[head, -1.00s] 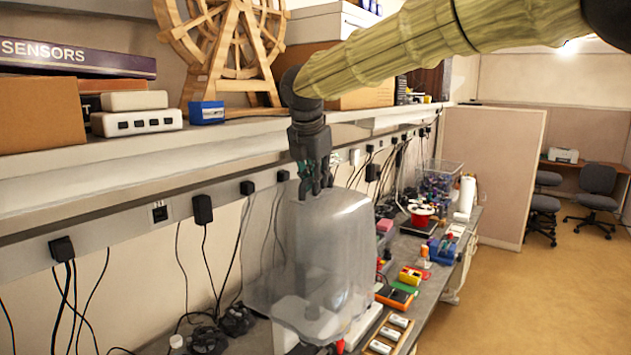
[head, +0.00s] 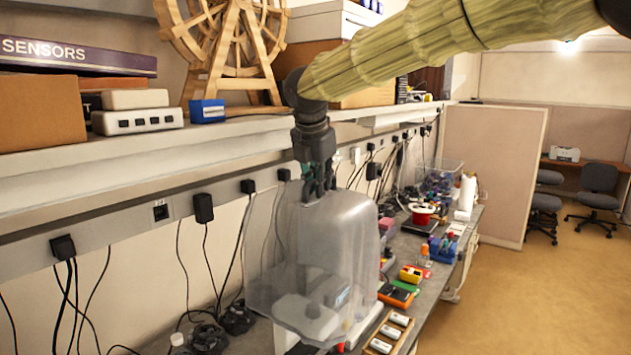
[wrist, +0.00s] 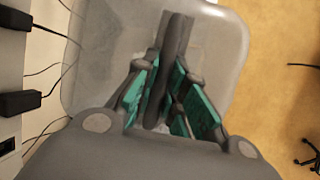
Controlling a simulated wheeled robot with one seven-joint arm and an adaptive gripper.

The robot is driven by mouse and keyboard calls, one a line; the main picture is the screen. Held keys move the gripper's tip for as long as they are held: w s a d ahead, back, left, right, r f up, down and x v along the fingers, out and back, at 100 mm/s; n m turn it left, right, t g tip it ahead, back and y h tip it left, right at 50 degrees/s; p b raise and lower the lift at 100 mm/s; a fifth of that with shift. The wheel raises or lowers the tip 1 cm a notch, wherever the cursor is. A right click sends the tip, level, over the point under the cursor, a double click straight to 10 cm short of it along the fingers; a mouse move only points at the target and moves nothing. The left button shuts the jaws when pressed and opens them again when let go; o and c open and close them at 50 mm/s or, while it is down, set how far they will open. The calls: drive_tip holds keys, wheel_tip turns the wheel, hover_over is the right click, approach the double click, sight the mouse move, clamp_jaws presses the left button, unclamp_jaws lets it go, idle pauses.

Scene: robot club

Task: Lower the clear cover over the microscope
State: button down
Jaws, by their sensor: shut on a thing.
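The clear cover (head: 335,238) is a hazy, see-through box with a flared lower rim, hanging upright from my gripper (head: 318,190) above the bench. In the wrist view, the teal finger pads of my gripper (wrist: 166,95) are shut on the cover's dark grey handle (wrist: 176,40). The cover's top (wrist: 215,60) spreads out beneath the fingers. Through the cover's wall in the head view, a pale shape with darker parts shows low down, likely the microscope (head: 312,306). It is blurred, and I cannot tell whether the rim touches the bench.
A wooden tray with white modules (head: 388,334) and an orange-and-black device (head: 397,294) lie close to the cover's right. Black cables and a dark coiled item (head: 237,319) lie to its left. The shelf edge (head: 120,165) runs behind the gripper.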

sight(318, 200)
drive_tip(key=shift+d+f, duration=0.1)
drive_tip(key=shift+f, duration=0.15)
drive_tip(key=shift+f+b, duration=0.85)
drive_tip(key=shift+f, duration=2)
drive_tip(key=shift+s, duration=0.1)
wheel_tip(318, 200, down, 8)
drive_tip(key=b, duration=0.2)
wheel_tip(318, 200, down, 8)
drive_tip(key=b, duration=0.2)
drive_tip(key=shift+d, duration=0.15)
idle(1.3)
drive_tip(key=shift+s+f, duration=0.1)
